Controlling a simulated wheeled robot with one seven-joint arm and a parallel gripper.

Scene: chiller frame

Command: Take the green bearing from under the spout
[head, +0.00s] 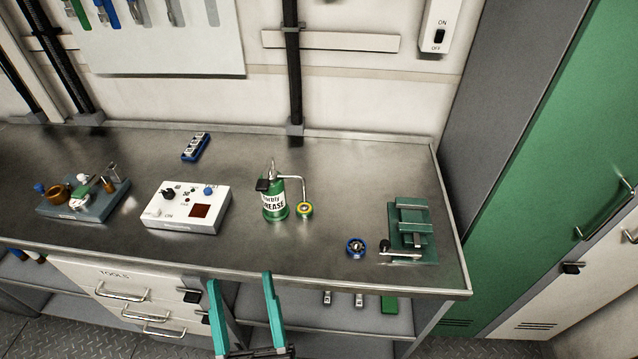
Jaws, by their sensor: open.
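The green bearing (305,210), a small ring with a yellowish-green face, sits on the metal bench. It is directly under the spout tip of the green and white grease can (275,205), just right of the can body. My gripper (240,283) shows at the bottom of the head view with two teal fingers apart and nothing between them. It is in front of the bench's front edge, nearer the camera and left of the bearing.
A blue bearing (355,247) and a green fixture (411,230) stand to the right. A white control box (186,207) stands left of the can, and a grey device (82,198) farther left. A blue block (196,147) lies behind. Bench between can and front edge is clear.

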